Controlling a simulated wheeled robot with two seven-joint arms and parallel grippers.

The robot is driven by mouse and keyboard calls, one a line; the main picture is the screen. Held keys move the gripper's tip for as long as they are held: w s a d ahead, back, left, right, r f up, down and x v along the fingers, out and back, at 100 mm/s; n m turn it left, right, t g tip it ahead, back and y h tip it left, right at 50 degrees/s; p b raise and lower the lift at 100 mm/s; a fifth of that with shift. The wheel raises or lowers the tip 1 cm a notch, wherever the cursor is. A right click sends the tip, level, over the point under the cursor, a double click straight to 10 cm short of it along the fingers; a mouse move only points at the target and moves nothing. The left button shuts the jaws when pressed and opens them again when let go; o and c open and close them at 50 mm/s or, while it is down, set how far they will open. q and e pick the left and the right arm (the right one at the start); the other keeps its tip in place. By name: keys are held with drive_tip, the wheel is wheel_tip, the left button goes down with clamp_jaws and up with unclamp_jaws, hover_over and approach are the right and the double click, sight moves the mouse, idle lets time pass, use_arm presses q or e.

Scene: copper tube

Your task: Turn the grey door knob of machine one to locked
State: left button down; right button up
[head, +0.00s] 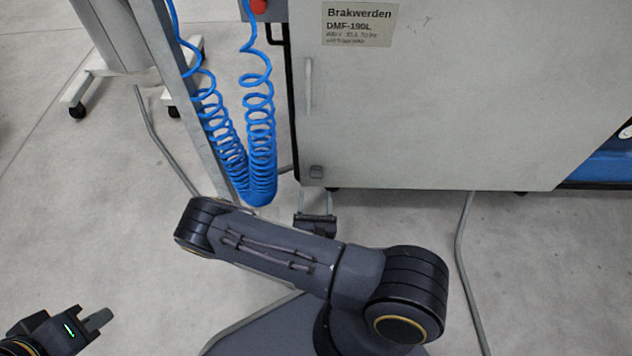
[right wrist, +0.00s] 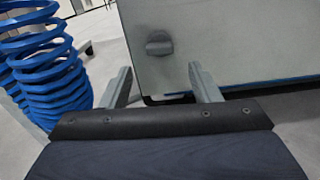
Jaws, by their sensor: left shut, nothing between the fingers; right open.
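The grey door knob (head: 316,172) sits low on the left side of the machine's pale door (head: 440,110), below a vertical handle. In the right wrist view the knob (right wrist: 159,43) is a small grey piece with its grip bar lying roughly level. My right gripper (head: 316,196) is open and empty, just below the knob in the head view. In the right wrist view its two fingers (right wrist: 163,82) stand apart, with the knob beyond and above the gap, not touched. My left gripper (head: 100,319) is shut and empty at the lower left, far from the machine.
Coiled blue hoses (head: 257,130) hang left of the door beside a grey post (head: 190,90); they also show close to the left finger in the right wrist view (right wrist: 48,70). A vertical door handle (head: 308,85) is above the knob. A cable (head: 463,260) runs along the floor.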

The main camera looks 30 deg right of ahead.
sight(316, 178)
drive_tip(key=b+x, duration=0.1)
drive_tip(key=x, duration=0.5)
drive_tip(key=shift+w+d+b, duration=0.15)
drive_tip(key=shift+b, duration=0.2)
drive_tip(key=shift+c, duration=0.2)
drive_tip(key=c, duration=0.9)
drive_tip(key=shift+r+p, duration=0.15)
drive_tip(key=shift+p, duration=0.35)
drive_tip(key=shift+c, duration=0.2)
drive_tip(key=shift+n, duration=0.4)
drive_tip(key=o, duration=1)
